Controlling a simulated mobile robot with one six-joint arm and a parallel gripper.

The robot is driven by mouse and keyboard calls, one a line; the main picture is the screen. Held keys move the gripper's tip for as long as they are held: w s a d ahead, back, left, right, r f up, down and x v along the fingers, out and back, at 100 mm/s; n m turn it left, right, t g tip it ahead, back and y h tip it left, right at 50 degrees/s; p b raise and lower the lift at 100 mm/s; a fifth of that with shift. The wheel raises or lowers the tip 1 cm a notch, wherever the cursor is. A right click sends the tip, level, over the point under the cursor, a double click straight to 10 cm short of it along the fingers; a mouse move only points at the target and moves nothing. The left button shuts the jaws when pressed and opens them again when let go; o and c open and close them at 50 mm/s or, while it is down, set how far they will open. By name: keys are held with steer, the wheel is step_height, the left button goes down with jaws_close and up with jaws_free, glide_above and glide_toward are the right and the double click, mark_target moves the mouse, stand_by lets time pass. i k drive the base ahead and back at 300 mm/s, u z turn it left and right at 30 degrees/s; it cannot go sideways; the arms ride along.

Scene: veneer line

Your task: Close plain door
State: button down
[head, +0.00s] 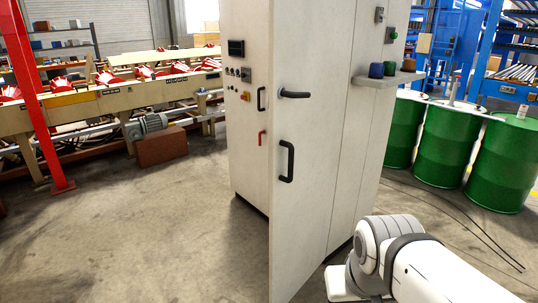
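The plain door (305,200) is a pale grey panel of the tall cabinet, in the middle of the head view. It stands open. Its free left edge swings out toward me, and its bottom corner reaches the lower picture edge. It carries a black lever (295,94) and, below it, a black pull handle (287,161). Part of the cabinet behind the door is hidden. My white arm shows at the lower right, to the right of the door. My gripper is not in view.
A cabinet face with controls (240,130) stands left of the door, with black and red handles. A small shelf (388,80) juts out at the right. Green drums (447,138) and floor cables lie beyond. Open concrete floor (150,240) spreads left of the door.

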mark_target(310, 41)
steer(key=u, duration=0.05)
steer(key=i, duration=1)
steer(key=u, duration=0.05)
